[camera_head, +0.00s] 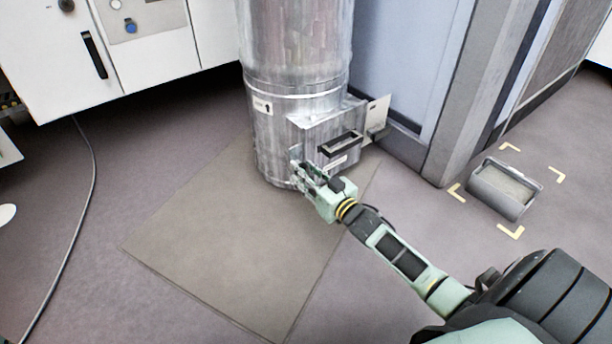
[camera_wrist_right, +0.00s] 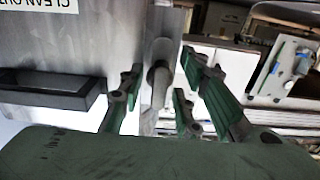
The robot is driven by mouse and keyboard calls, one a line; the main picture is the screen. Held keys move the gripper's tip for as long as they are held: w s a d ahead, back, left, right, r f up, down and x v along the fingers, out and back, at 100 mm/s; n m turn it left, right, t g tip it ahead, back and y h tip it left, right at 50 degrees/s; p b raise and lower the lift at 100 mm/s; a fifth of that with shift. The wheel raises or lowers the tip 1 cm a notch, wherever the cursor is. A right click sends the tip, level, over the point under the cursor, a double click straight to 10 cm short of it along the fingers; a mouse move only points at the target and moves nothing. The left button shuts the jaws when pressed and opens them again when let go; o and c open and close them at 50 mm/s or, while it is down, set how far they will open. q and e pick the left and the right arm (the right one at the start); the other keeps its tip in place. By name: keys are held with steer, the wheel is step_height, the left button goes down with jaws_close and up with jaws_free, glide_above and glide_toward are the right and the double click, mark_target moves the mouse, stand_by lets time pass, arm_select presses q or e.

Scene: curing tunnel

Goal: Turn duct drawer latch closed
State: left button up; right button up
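The silver duct (camera_head: 298,60) stands upright on the floor, with a drawer box (camera_head: 310,133) low on its side. The drawer has a black-framed handle (camera_head: 340,145); the handle also shows in the wrist view (camera_wrist_right: 50,92). My right gripper (camera_head: 298,170) is at the drawer's left side, low down. In the wrist view its green fingers (camera_wrist_right: 160,88) are spread to both sides of a narrow grey latch lever (camera_wrist_right: 157,88), with gaps visible beside it. The gripper looks open, not clamped. In the head view the latch is mostly hidden by the fingers. My left gripper is not in view.
A flat mat (camera_head: 215,240) lies under the duct. A grey open bin (camera_head: 503,188) sits between yellow floor marks at the right. A large grey-blue cabinet (camera_head: 405,60) stands just right of the duct. White cabinets (camera_head: 155,45) are at the back left, with a cable (camera_head: 90,200) on the floor.

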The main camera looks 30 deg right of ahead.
steer(key=shift+c, duration=0.2)
jaws_close()
steer(key=shift+r+n+p, duration=0.15)
steer(key=shift+n+p, duration=1.2)
steer(key=shift+n, duration=0.25)
steer(key=n+p, duration=0.2)
steer(key=n, duration=0.7)
steer(key=shift+p, duration=0.3)
steer(key=n, duration=0.5)
steer(key=shift+n, duration=0.6)
